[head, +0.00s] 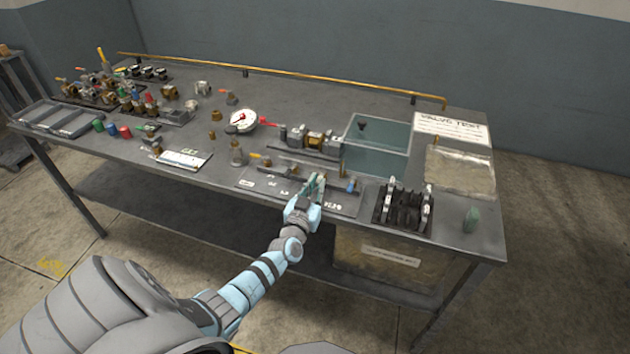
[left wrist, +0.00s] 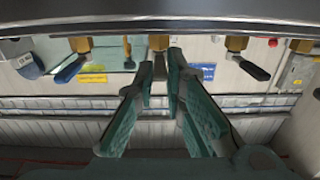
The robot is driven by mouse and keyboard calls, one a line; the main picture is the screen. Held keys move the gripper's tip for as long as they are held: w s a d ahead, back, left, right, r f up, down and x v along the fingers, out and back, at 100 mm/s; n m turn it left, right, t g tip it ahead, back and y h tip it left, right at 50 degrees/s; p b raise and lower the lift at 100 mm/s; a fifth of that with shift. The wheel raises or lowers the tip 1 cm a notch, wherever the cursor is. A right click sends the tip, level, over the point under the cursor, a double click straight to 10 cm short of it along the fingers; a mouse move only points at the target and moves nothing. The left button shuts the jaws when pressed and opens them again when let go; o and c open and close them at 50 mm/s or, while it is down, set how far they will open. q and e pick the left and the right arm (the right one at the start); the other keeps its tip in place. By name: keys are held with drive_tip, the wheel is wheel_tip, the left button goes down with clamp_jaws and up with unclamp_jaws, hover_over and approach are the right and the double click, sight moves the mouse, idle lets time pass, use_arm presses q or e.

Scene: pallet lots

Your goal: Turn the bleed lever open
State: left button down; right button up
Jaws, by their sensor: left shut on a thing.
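A valve panel (head: 260,186) lies along the front edge of the bench. My left gripper (head: 316,180) is over its right part. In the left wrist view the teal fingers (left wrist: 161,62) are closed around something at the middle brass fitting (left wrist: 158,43). It appears to be that fitting's lever, mostly hidden by the fingers. A dark blue lever (left wrist: 72,68) is on a fitting to the left, and another dark lever (left wrist: 254,69) is on a fitting to the right. I cannot read which label belongs to the held lever. My right gripper is not in view.
A black rack (head: 404,207) with metal fittings stands to the right of the panel. A clear tank (head: 376,151) and a gauge (head: 243,120) are behind the panel. Many fittings crowd the bench's left end.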

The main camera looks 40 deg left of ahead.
use_arm(q)
drive_tip(key=c, duration=1.7)
unclamp_jaws()
drive_tip(key=shift+o, duration=0.2)
drive_tip(key=v, duration=1.2)
